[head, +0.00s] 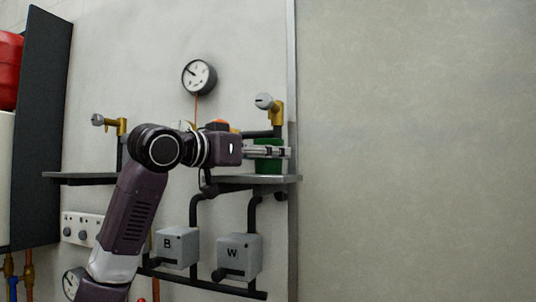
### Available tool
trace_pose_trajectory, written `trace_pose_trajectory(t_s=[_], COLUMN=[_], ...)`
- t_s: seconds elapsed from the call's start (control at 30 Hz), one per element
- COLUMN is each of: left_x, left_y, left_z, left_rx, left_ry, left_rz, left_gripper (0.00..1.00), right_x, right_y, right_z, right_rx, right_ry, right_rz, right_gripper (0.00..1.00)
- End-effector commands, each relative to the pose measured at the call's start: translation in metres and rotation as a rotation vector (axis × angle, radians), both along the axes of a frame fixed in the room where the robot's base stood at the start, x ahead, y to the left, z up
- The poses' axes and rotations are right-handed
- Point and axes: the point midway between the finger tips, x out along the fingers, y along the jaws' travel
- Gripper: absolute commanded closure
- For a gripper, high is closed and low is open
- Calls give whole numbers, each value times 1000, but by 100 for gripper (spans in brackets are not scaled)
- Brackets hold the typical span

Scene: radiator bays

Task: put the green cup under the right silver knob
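The green cup (267,166) is upright at the right end of the dark shelf (240,180), with its base at or very near the shelf top. The right silver knob (264,101), on a brass tap, is above the cup. The left silver knob (98,120) is on another tap at the left. My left gripper (280,152) reaches in level from the left, its fingers at the cup's upper half. One finger crosses the cup's near side; the far side is hidden, so I cannot tell whether they grip it. My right gripper is not in view.
A round gauge (199,77) hangs on the wall above my arm. Grey boxes marked B (177,247) and W (239,258) sit on dark pipes below the shelf. A second shelf piece (80,177) is at left. The wall at right is bare.

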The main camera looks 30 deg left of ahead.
Motion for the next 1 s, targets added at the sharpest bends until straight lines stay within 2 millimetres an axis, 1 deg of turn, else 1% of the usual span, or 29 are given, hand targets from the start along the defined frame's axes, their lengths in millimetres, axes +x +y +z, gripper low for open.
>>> trace_pose_trajectory(t_s=[0.03,0.07,0.2,0.47,0.57,0.67,0.73,1.0], left_x=[0,0,0,0,0,-12,-25,-84], left_y=[0,0,0,0,0,3,5,14], left_z=[-3,-3,-2,-2,3,-1,-2,-1], left_rx=[0,0,0,0,0,0,0,0], left_ry=[1,1,1,1,0,-2,-2,-4], left_rz=[0,0,0,0,0,1,2,0], left_gripper=[72,53,37,36,36,36,36,36], right_x=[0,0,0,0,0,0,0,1], right_y=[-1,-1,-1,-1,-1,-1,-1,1], right_z=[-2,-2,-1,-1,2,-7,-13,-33], right_rx=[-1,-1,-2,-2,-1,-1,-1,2], right_ry=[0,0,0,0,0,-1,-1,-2], right_rz=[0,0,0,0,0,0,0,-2], right_gripper=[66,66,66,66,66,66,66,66])
